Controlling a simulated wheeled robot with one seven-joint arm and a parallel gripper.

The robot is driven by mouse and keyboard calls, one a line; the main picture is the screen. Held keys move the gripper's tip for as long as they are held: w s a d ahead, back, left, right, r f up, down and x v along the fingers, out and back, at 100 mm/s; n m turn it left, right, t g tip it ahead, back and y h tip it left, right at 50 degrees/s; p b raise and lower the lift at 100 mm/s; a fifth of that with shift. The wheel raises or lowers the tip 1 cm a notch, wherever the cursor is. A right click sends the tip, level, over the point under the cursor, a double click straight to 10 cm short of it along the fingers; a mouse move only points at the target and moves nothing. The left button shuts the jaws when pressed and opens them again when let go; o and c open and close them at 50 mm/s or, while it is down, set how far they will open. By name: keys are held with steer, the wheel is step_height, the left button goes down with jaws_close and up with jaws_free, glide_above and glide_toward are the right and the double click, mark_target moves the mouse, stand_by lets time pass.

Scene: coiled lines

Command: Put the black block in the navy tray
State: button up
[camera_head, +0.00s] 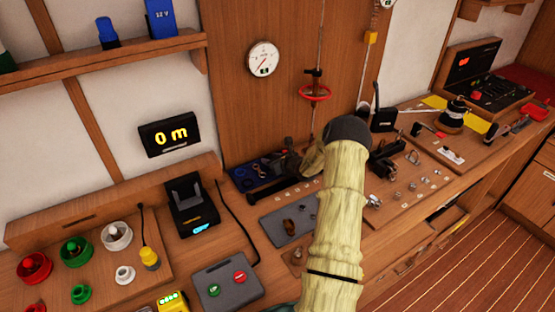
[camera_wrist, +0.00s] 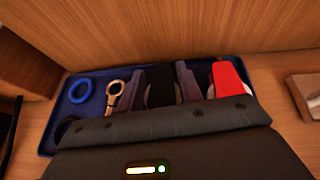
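The navy tray (camera_wrist: 76,112) lies against the wooden back panel in the wrist view; in the head view its left part (camera_head: 237,181) shows beside my arm. My gripper (camera_wrist: 160,88) reaches over the tray, its two grey fingers pointing at the back wall. The black block (camera_wrist: 160,80) sits between the fingers, which appear to press on both its sides. Its lower part is hidden by my wrist, so I cannot tell whether it touches the tray floor. In the head view my gripper (camera_head: 288,163) is dark and small, and the block cannot be made out.
In the tray are a blue ring (camera_wrist: 80,91), a metal shackle (camera_wrist: 115,92) and a red block (camera_wrist: 227,78) just right of the right finger. A grey mat (camera_head: 285,228) with small parts lies in front. A red handwheel (camera_head: 315,92) hangs above.

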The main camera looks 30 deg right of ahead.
steer(key=shift+o, duration=0.5)
steer(key=shift+s+f, duration=0.15)
steer(key=shift+f, duration=0.3)
steer(key=shift+s+d, duration=0.1)
steer(key=shift+d+r+p, duration=0.1)
steer(key=shift+r+p, duration=0.2)
steer(key=shift+p, duration=0.15)
steer(key=shift+s+d+r, duration=0.1)
steer(key=shift+s+d, duration=0.05)
steer(key=shift+s, duration=0.15)
steer(key=v, duration=0.3)
steer(key=b+v, duration=0.1)
steer(key=v, duration=0.3)
steer(key=b+v, duration=0.1)
steer(key=v, duration=0.3)
steer(key=shift+r, duration=0.45)
steer(key=shift+a, duration=0.25)
